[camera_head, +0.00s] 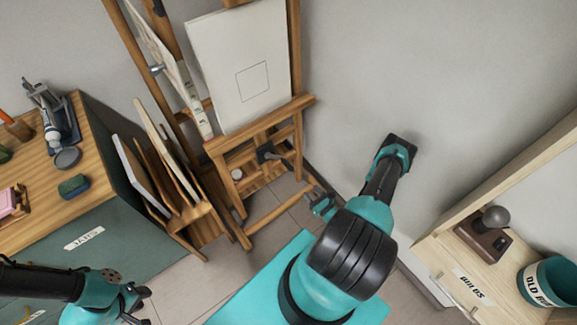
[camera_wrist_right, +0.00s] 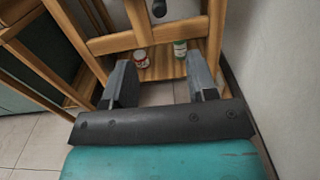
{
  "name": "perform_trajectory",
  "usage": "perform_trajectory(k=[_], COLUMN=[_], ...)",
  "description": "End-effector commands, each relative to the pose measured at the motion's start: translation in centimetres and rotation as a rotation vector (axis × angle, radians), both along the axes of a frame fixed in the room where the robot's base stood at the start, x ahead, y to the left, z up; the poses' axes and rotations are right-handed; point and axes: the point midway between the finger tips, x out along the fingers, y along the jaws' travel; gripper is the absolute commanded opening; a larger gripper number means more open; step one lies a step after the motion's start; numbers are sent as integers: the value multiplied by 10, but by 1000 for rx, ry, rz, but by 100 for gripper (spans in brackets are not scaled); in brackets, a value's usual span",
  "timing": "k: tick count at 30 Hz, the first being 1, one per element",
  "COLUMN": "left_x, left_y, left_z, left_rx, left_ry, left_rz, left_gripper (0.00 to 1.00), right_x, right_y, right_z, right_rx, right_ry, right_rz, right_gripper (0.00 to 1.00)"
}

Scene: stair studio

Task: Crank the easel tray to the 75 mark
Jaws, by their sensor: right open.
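The wooden easel holds a white canvas (camera_head: 240,68) with a square outline. The canvas stands on the easel tray (camera_head: 262,124), a wooden ledge. Below it a dark crank (camera_head: 267,153) sticks out of the frame; its dark knob (camera_wrist_right: 159,8) shows at the top edge of the right wrist view. A pale strip with small marks (camera_head: 199,112) runs beside the canvas; I cannot read its values. My right gripper (camera_head: 322,205) is open and empty, below and right of the crank, apart from it. My left gripper (camera_head: 138,304) is open and empty at the lower left.
A red-and-white can (camera_wrist_right: 141,58) and a green-labelled jar (camera_wrist_right: 180,48) stand low inside the easel. A canvas rack (camera_head: 180,200) and a green cabinet (camera_head: 115,235) stand left. A wooden bench (camera_head: 450,255) stands right. The wall is close behind my right arm.

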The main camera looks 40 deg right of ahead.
Motion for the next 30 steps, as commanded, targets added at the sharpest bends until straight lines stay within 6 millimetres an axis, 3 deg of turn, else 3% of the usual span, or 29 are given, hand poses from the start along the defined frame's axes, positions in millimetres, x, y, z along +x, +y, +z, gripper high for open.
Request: perform_trajectory(k=[5, 11, 30], left_x=[0, 0, 0], left_y=[0, 0, 0], left_z=[0, 0, 0], left_rx=[0, 0, 0], left_ry=[0, 0, 0], left_rz=[0, 0, 0], left_gripper=[34, 34, 34], right_x=[6, 29, 136], right_y=[-1, -4, -19], right_z=[0, 1, 0], right_rx=[-1, -2, -2], right_ry=[-1, -3, -2], right_rz=[3, 5, 5], right_gripper=[53, 53, 53])
